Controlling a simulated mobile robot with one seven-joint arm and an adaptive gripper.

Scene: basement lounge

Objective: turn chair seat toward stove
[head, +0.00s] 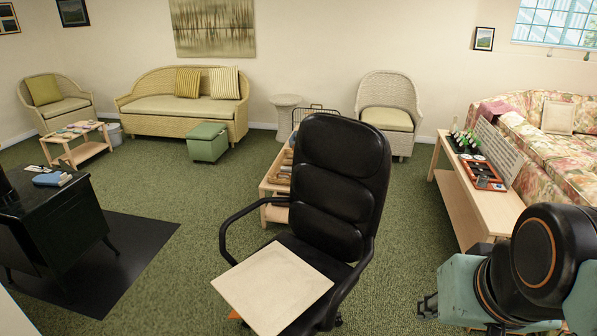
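A black office chair (340,174) with a tall padded back and curved armrests stands in the middle of the head view. Its back is on the far side and its seat (302,247) faces toward me and a little left. A flat beige square panel (272,288) covers the front of the seat; I cannot tell whether it touches the seat. My gripper (428,305) is low at the right, apart from the chair and to its right. It is partly hidden by my arm, and its opening is not clear.
A light wooden table (476,196) with small items stands at right, before a floral sofa (557,150). Another low wooden table (266,187) is behind the chair. Green carpet (185,200) is open between desk and chair.

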